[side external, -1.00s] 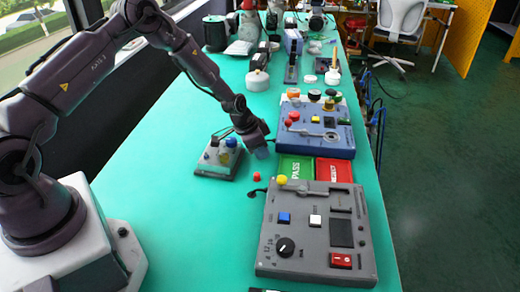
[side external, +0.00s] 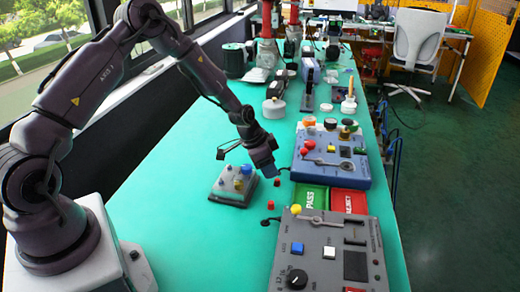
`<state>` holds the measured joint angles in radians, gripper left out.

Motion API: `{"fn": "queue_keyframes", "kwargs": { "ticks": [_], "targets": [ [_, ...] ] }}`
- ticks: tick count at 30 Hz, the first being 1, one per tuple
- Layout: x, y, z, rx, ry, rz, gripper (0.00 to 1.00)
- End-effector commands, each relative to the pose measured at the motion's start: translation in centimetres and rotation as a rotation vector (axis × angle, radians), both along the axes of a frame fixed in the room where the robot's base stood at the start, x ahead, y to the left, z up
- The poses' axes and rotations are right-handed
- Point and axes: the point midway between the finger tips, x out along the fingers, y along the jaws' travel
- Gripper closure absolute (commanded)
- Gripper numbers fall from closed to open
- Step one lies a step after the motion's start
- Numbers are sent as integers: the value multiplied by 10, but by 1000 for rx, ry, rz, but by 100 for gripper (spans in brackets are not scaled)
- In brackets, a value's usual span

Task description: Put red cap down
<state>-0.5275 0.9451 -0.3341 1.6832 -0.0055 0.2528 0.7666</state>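A small red cap (side external: 277,182) shows just below the tip of my gripper (side external: 272,173). I cannot tell whether the cap is between the fingers or on the table. A second small red cap (side external: 271,205) lies on the green table, nearer the camera. My gripper points down over the table, between the grey peg stand and the blue panel. Its fingers are too small to show whether they are open or shut. The grey peg stand (side external: 229,199) is at the left, carrying a blue cap (side external: 246,170) and a yellow piece (side external: 239,184).
A blue valve panel (side external: 330,174) is right of my gripper. The green PASS (side external: 309,197) and red REJECT (side external: 348,202) plates lie before it. A grey control panel (side external: 325,254) with a yellow knob (side external: 296,210) is nearest. The green table (side external: 185,215) is clear at left.

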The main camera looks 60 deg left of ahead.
Motion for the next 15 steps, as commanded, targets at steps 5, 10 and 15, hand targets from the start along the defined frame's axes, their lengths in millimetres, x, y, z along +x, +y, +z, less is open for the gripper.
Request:
{"fn": "queue_keyframes", "kwargs": {
  "ticks": [5, 10, 15],
  "targets": [
    [-13, 8, 37, 3, -3, 3, 60],
    [-21, 11, 57, 4, -4, 3, 60],
    [-24, 12, 64, 3, -4, 2, 60]
  ]
}}
